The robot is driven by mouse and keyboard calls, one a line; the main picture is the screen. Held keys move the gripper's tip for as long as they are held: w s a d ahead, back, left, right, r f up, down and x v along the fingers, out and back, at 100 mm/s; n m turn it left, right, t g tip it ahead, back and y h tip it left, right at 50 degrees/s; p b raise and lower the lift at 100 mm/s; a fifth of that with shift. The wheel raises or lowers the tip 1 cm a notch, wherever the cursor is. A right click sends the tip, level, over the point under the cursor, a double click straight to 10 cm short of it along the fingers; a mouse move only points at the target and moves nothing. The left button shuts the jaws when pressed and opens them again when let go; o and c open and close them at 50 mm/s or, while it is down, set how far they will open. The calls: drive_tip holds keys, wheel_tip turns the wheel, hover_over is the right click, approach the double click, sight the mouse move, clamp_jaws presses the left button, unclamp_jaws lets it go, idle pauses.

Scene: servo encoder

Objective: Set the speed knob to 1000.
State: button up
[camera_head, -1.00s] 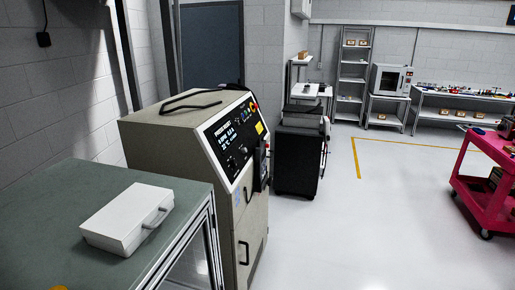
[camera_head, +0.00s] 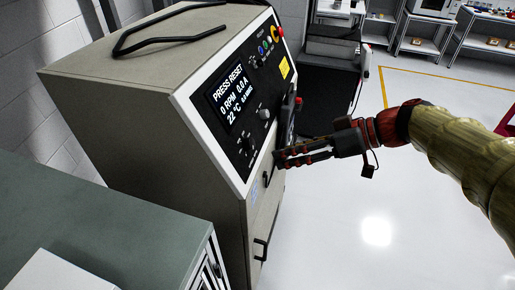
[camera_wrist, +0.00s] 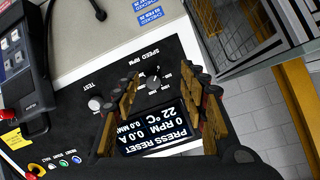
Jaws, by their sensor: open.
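The speed knob (camera_wrist: 153,84) is a small black dial under the label "SPEED RPM" in the wrist view. Its pointer setting is too small to read. In the head view the knob (camera_head: 248,146) is on the lower part of the sloping black panel. My gripper (camera_head: 280,158) is in front of the panel, to the right of the knob. In the wrist view my gripper (camera_wrist: 166,82) is open, with the knob showing between its fingers and nothing held. The display (camera_head: 229,98) reads "PRESS RESET", 0 RPM, 0.0 A, 22 °C.
A grey knob marked "TEST" (camera_wrist: 95,103) is beside the speed knob. A dark handheld pendant (camera_wrist: 22,65) hangs by the panel. Coloured buttons (camera_head: 265,46) and a red-topped stop button (camera_head: 278,33) are higher up. A green-topped bench (camera_head: 110,215) stands at the left.

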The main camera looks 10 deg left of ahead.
sight(253, 143)
drive_tip(key=w+a, duration=0.1)
drive_tip(key=a, duration=0.2)
drive_tip(key=w+a+f+n+y+b, duration=0.1)
drive_tip(key=a, duration=0.2)
drive_tip(key=w+a+f+n+y+b, duration=0.1)
drive_tip(key=a, duration=0.2)
drive_tip(key=shift+w+a, duration=0.15)
drive_tip(key=shift+w, duration=0.2)
drive_tip(key=c, duration=0.3)
drive_tip(key=c, duration=0.8)
clamp_jaws()
